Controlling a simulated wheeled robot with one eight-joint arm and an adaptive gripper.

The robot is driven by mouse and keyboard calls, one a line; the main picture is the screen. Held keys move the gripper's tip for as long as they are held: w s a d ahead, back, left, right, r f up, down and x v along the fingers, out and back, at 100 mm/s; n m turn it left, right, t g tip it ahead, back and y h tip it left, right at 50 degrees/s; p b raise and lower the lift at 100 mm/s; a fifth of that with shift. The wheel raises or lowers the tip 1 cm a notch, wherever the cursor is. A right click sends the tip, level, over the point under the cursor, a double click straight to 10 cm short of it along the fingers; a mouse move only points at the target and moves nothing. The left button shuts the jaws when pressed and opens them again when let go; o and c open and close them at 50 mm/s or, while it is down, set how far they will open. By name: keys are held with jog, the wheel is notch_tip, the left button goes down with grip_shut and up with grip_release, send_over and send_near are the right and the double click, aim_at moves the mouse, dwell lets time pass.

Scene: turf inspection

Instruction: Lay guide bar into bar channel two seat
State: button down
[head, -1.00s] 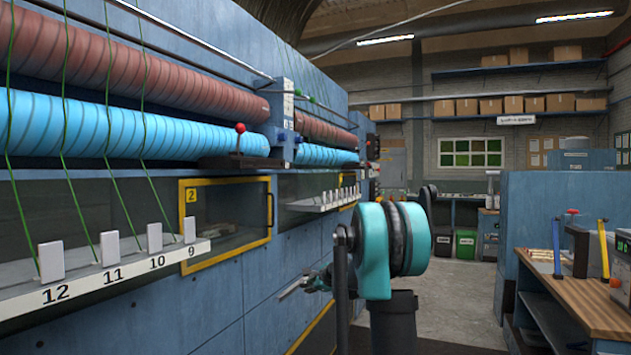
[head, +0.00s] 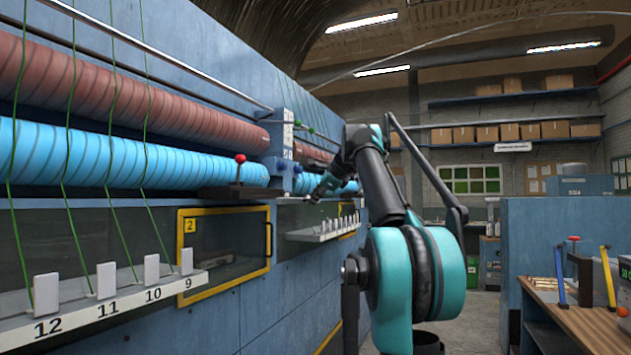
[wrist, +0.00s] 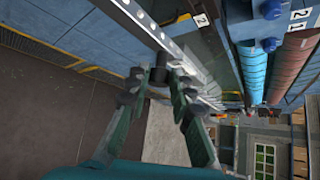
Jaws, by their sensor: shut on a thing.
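My gripper (wrist: 172,72) is shut in the wrist view, with a dark piece between its fingertips. In the head view my gripper (head: 318,192) is small, beside the blue machine near the end of the blue roll, and the bar is hard to make out. A yellow-framed opening marked 2 (head: 223,210) is in the machine front, left of my gripper. I cannot tell whether it contains the channel two seat.
A white ledge with upright tabs (head: 322,233) is below my gripper. A numbered ledge (head: 120,308) with green yarns is at the left. A red-knobbed lever (head: 240,160) stands above the opening. A wooden bench (head: 590,325) is at the right.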

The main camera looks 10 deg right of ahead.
jog(key=s+r, duration=0.4)
jog(key=shift+s+a+r, duration=0.3)
jog(key=shift+a+r, duration=0.1)
jog(key=shift+s+r, duration=0.1)
jog(key=shift+w+a, duration=0.9)
jog(key=shift+a, duration=0.3)
jog(key=shift+w+a, duration=0.9)
jog(key=shift+a, duration=0.35)
jog(key=shift+w+a, duration=0.9)
jog(key=shift+a, duration=0.3)
jog(key=shift+w+a, duration=0.55)
jog(key=shift+a, duration=0.25)
jog(key=shift+w+a, duration=0.2)
jog(key=shift+a, duration=0.05)
jog(key=shift+w+a, duration=0.2)
jog(key=shift+a, duration=0.05)
jog(key=shift+w+a, duration=0.25)
jog(key=shift+a, duration=0.05)
jog(key=shift+w+a, duration=0.25)
jog(key=shift+a, duration=0.15)
jog(key=shift+f, duration=1.05)
